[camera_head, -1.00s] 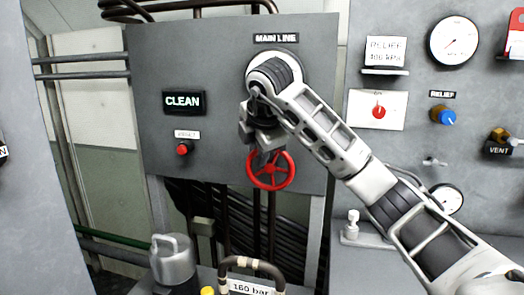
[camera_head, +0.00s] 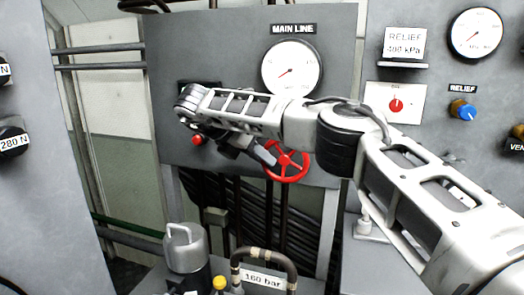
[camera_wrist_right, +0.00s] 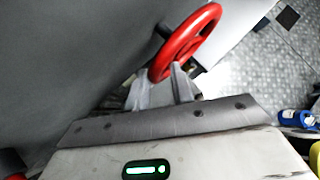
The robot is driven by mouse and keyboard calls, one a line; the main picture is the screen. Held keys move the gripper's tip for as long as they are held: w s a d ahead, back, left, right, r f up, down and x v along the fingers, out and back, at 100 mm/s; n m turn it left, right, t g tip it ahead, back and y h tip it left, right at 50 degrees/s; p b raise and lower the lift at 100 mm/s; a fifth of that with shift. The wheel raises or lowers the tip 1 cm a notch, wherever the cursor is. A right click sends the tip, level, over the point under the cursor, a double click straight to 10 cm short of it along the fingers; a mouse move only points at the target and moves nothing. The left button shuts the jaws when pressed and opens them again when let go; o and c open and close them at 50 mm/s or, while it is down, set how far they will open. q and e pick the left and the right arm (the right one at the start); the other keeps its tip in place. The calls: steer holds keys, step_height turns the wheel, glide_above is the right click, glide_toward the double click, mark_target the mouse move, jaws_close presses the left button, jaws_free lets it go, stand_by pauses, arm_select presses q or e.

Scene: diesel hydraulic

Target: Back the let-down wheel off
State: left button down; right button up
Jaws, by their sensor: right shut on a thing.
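The red let-down wheel (camera_head: 296,178) stands out from the grey panel below the MAIN LINE gauge (camera_head: 291,68). My right gripper (camera_head: 270,160) reaches it from the left and is shut on its rim. In the right wrist view, the two grey fingertips (camera_wrist_right: 162,86) of that gripper sit either side of the near part of the red rim (camera_wrist_right: 186,44). My right arm crosses in front of the panel and hides the display sign at left. The gauge needle points to the lower left. My left gripper is not in view.
A red button (camera_head: 197,140) is just below my right wrist. A grey canister (camera_head: 185,249) and a hooped pipe with a 160 bar label (camera_head: 262,281) stand below. The relief panel with a red knob (camera_head: 396,105) and a blue knob (camera_head: 462,109) is at right.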

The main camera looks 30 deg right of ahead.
mark_target(273, 176)
step_height(273, 176, down, 3)
steer(key=g+h, duration=0.1)
steer(key=n+g+h, duration=0.1)
steer(key=h, duration=0.1)
steer(key=shift+s+r+g, duration=0.1)
steer(key=shift+r+g, duration=0.1)
steer(key=shift+g, duration=0.2)
steer(key=shift+s+d+f+n+g+h+b, duration=0.1)
steer(key=shift+f+n+g+h+b, duration=0.05)
steer(key=shift+f+n+g+h, duration=0.35)
steer(key=shift+s+d+f+n+g+h+b, duration=0.1)
steer(key=shift+f+n+g+h+b, duration=0.15)
steer(key=shift+h, duration=0.35)
steer(key=shift+s+d+f+n+g+h+b, duration=0.15)
steer(key=shift+f+n+g+h+b, duration=0.15)
steer(key=shift+h, duration=0.2)
steer(key=shift+s+d+f+n+g+h+b, duration=0.1)
steer(key=shift+s+d+n+g+h+b, duration=0.1)
steer(key=shift+n+h, duration=0.25)
steer(key=shift+s+d+f+n+g+h+b, duration=0.1)
steer(key=shift+n+g+h+b, duration=0.1)
steer(key=shift+h, duration=0.45)
